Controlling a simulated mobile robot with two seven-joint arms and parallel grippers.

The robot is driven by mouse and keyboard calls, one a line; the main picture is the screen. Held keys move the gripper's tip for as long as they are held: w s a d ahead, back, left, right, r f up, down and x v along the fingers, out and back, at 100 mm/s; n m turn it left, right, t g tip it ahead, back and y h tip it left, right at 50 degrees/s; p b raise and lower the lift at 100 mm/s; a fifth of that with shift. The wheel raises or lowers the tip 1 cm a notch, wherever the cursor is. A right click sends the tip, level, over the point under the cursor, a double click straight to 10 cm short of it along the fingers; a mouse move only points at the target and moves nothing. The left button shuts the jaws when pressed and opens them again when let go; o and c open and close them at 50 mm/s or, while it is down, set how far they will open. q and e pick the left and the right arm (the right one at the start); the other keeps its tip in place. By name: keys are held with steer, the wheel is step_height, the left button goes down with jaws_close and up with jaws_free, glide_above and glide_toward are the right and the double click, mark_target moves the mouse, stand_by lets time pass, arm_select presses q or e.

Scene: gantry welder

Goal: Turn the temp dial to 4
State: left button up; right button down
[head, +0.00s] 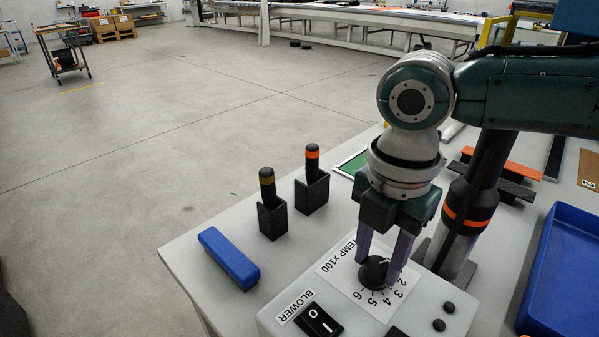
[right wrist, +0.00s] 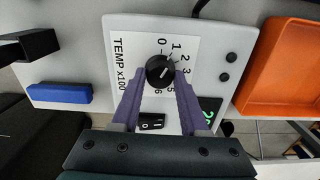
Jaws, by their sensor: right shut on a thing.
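The temp dial (head: 374,271) is a round black knob on a white label marked "TEMP x100", on a light grey control box (head: 425,312). It also shows in the right wrist view (right wrist: 160,70). Its pale pointer line aims to the upper right there, towards the low numbers around 1 and 2; the exact number I cannot tell. My right gripper (head: 383,262) reaches down from above, its purple fingers shut on the dial from both sides. One finger hides part of the scale in the head view. My left gripper is out of view.
A blower switch (head: 319,320) and small black buttons (head: 448,307) are beside the dial. A blue bar (head: 229,258) and two black holders (head: 272,219) stand left on the table. A blue tray (head: 565,270) lies right. The right wrist view shows an orange tray (right wrist: 285,65).

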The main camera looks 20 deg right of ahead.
steer(key=m+p, duration=0.1)
steer(key=m, duration=0.1)
steer(key=m+p, duration=0.2)
steer(key=shift+r+m, duration=0.2)
steer(key=shift+m, duration=0.1)
steer(key=m+p, duration=0.2)
steer(key=m, duration=0.2)
steer(key=shift+m+p, duration=0.3)
steer(key=shift+p, duration=0.1)
steer(key=m+p, duration=0.2)
steer(key=m, duration=0.2)
steer(key=shift+m, duration=0.3)
steer(key=shift+f+m+p, duration=0.15)
steer(key=shift+m+p, duration=0.6)
steer(key=shift+m, duration=1.45)
steer(key=shift+c, duration=2.1)
jaws_free()
